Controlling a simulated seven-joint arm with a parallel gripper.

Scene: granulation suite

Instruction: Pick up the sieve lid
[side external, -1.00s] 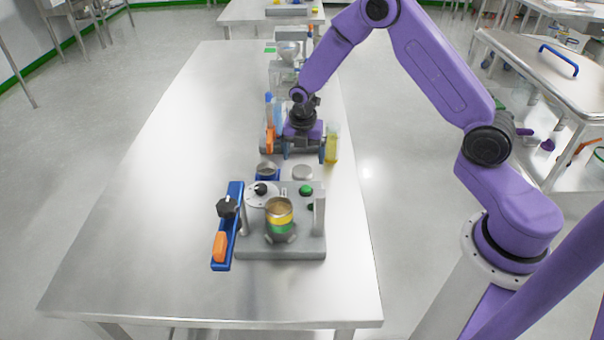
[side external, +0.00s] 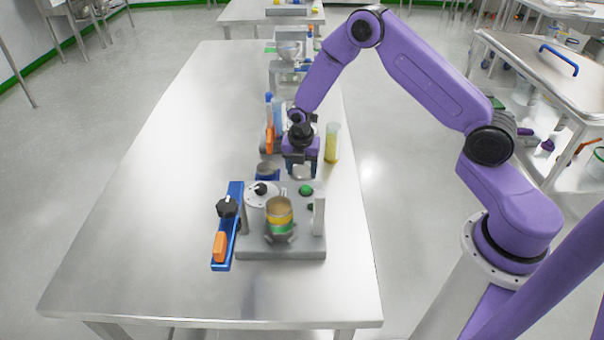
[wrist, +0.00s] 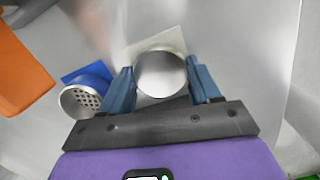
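The sieve lid is a round silvery disc (wrist: 160,74) in the wrist view, over a pale square patch. In the side external view a small part of it (side external: 301,172) shows below my gripper. My gripper (wrist: 162,82) has one blue finger against each side of the lid, with no clear gap, and looks shut on it. In the side external view my gripper (side external: 301,166) points down behind the grey machine. I cannot tell whether the lid is off its support. A small metal sieve cup with a perforated bottom (wrist: 80,100) lies left of the fingers, by a blue block.
The grey machine (side external: 284,250) with a banded cup (side external: 279,216) stands in front of my gripper. A blue bar (side external: 228,245) with an orange handle is at its left. A yellow-filled cylinder (side external: 332,143) stands close behind right. The table's left side (side external: 150,190) is clear.

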